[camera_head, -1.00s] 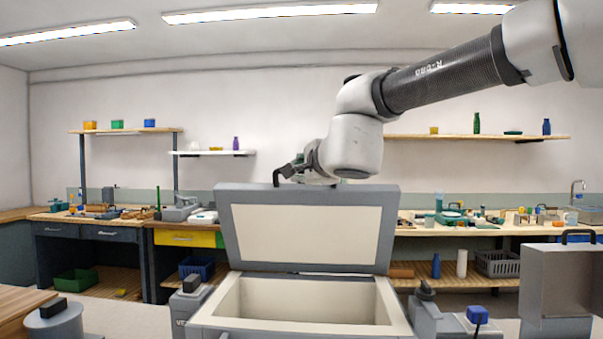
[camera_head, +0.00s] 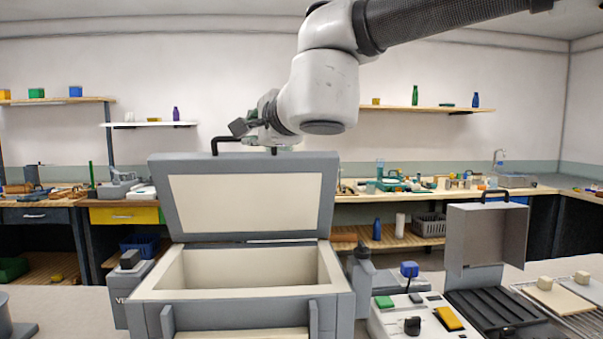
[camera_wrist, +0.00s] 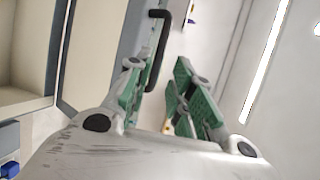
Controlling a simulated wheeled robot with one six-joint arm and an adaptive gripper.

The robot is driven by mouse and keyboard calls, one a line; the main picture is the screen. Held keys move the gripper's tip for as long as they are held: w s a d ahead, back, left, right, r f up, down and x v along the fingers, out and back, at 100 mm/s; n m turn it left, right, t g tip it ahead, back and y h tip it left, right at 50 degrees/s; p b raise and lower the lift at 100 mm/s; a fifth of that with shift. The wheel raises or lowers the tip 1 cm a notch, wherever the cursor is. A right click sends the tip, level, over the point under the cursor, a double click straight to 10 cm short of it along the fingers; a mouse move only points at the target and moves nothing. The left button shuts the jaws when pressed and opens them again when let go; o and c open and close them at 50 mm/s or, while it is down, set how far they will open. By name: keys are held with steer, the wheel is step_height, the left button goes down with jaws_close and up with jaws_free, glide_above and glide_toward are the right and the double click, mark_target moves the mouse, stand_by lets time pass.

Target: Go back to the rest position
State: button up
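The furnace-like box (camera_head: 330,270) stands in front of me with its cream chamber open at the top. Its hinged grey lid (camera_head: 327,185) stands raised at the back, with a dark handle (camera_head: 214,143) on its top edge. My gripper (camera_head: 240,128) is just above and behind that handle in the head view, partly overlapping it. In the wrist view my gripper (camera_wrist: 160,100) shows two green-padded fingers apart with nothing held between them. The dark handle (camera_wrist: 158,50) shows beyond the left finger; the wrist view does not show contact clearly.
At right stand a control panel with coloured buttons (camera_head: 384,303), a blue-topped knob (camera_head: 409,270) and another open-lidded device (camera_head: 485,240). Light blocks (camera_head: 544,283) lie on plates at far right. A cluttered workbench (camera_head: 350,197) and shelves (camera_head: 440,110) line the back wall.

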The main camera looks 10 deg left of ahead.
steer(key=s+a+f+n+g+y, duration=0.1)
steer(key=s+f+n+g+y, duration=0.2)
steer(key=s+f+n+g, duration=0.55)
steer(key=d+f+n+h, duration=0.2)
steer(key=d+f+n, duration=0.15)
steer(key=d, duration=0.45)
steer(key=d+f+n+h, duration=0.1)
steer(key=d+f+n, duration=0.25)
steer(key=d, duration=0.35)
steer(key=d+f+h, duration=0.3)
steer(key=d+f, duration=0.1)
steer(key=d, duration=0.8)
steer(key=d+f+h, duration=0.3)
steer(key=d+f, duration=0.1)
steer(key=d, duration=0.7)
steer(key=s+d+m+h, duration=0.2)
steer(key=s+d, duration=0.1)
steer(key=d, duration=0.7)
steer(key=s+d+m+h, duration=0.2)
steer(key=s+d, duration=0.2)
steer(key=d, duration=0.7)
steer(key=shift+s+f+m+t, duration=0.2)
steer(key=shift+f+m+t, duration=0.15)
steer(key=shift+f, duration=0.05)
